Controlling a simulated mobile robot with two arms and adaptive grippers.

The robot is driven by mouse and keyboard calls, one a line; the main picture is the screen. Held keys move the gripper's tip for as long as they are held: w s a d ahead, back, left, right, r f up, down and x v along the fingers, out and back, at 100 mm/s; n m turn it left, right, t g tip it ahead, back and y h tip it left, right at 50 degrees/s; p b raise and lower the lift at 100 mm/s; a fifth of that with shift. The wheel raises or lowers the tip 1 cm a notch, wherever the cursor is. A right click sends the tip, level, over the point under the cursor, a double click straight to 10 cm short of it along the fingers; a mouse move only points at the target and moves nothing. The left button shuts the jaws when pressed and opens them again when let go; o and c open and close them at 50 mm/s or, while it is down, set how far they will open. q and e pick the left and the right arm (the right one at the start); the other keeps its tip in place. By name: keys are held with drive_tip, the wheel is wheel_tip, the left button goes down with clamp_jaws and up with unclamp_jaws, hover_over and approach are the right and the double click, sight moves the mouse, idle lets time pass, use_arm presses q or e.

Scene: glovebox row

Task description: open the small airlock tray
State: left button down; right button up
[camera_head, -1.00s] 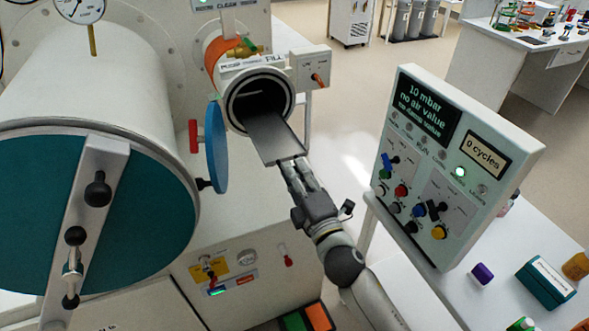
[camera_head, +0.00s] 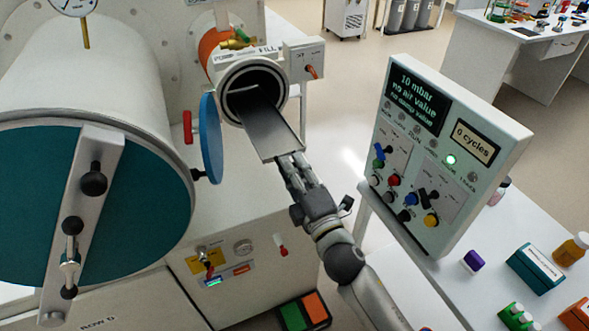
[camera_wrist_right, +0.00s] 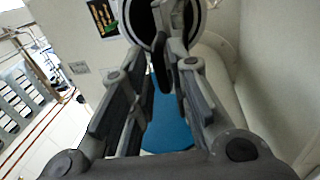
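The small airlock tray (camera_head: 272,137), a flat grey plate, sticks out of the open round mouth of the small airlock (camera_head: 228,101) in the head view. The airlock's blue round door (camera_head: 210,138) stands swung open to the left, with a red handle. My right gripper (camera_head: 289,160) is at the tray's outer front edge, its fingers closed together on it. In the right wrist view the fingertips (camera_wrist_right: 172,62) nearly meet in front of the dark airlock mouth; the exact contact is partly hidden. My left gripper is not in view.
The large airlock's teal door (camera_head: 130,215) is shut at left. A control panel (camera_head: 440,150) with a screen and knobs stands to the right, near my arm. Bottles and boxes lie on the white bench (camera_head: 445,275). Open floor lies behind.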

drive_tip(key=shift+s+f, duration=0.1)
drive_tip(key=v, duration=1.1)
drive_tip(key=shift+s+d, duration=0.25)
drive_tip(key=shift+s, duration=0.1)
